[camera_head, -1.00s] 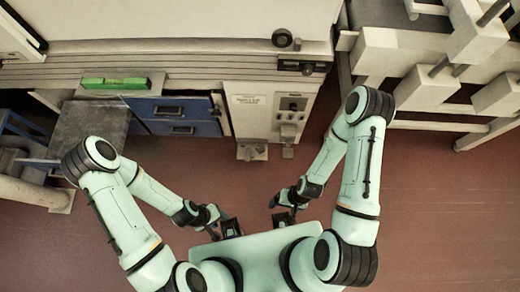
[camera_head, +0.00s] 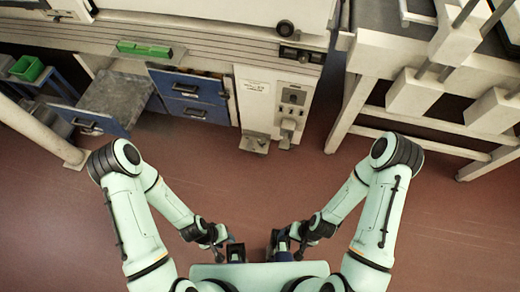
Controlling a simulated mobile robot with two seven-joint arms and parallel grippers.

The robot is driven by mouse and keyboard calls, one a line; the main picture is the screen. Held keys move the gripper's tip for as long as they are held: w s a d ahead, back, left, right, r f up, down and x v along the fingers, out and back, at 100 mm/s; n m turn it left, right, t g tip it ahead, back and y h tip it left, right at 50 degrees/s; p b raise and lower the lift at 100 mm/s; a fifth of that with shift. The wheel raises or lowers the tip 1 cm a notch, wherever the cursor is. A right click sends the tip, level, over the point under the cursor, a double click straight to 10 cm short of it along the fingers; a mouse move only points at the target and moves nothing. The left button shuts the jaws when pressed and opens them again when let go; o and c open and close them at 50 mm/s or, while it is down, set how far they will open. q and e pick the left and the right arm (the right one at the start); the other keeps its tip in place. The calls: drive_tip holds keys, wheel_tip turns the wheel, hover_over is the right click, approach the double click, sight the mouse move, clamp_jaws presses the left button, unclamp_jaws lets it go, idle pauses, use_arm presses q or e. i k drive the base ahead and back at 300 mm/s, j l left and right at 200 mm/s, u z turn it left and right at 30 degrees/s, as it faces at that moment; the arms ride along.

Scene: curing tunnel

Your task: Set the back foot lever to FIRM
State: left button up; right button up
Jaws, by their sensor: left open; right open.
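Two foot levers jut out at floor level from the base of the grey control cabinet (camera_head: 270,105). One is a wide pale pedal (camera_head: 254,143) on the left; the other is a narrower pedal (camera_head: 287,132) on the right. I cannot tell which is the back one, and no FIRM marking is readable. My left gripper (camera_head: 236,251) is open and empty, low in front of my body. My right gripper (camera_head: 281,248) is open and empty beside it. Both are well short of the pedals, with bare floor between.
Blue drawers (camera_head: 190,97) stand left of the cabinet, and a blue panel (camera_head: 90,121) sticks out further left. A grey slab (camera_head: 115,92) lies between them. A pale frame (camera_head: 345,115) with blocks stands on the right. The red-brown floor (camera_head: 240,190) ahead is clear.

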sight(249, 144)
drive_tip(key=i+j, duration=0.3)
drive_tip(key=j, duration=0.15)
drive_tip(key=i+j, duration=0.3)
drive_tip(key=j, duration=0.15)
drive_tip(key=i+j, duration=0.3)
drive_tip(key=j, duration=0.15)
drive_tip(key=z, duration=0.45)
drive_tip(key=j+z, duration=0.1)
drive_tip(key=z, duration=0.3)
drive_tip(key=j+z, duration=0.1)
drive_tip(key=z, duration=0.75)
drive_tip(key=j+z, duration=0.15)
drive_tip(key=z, duration=0.3)
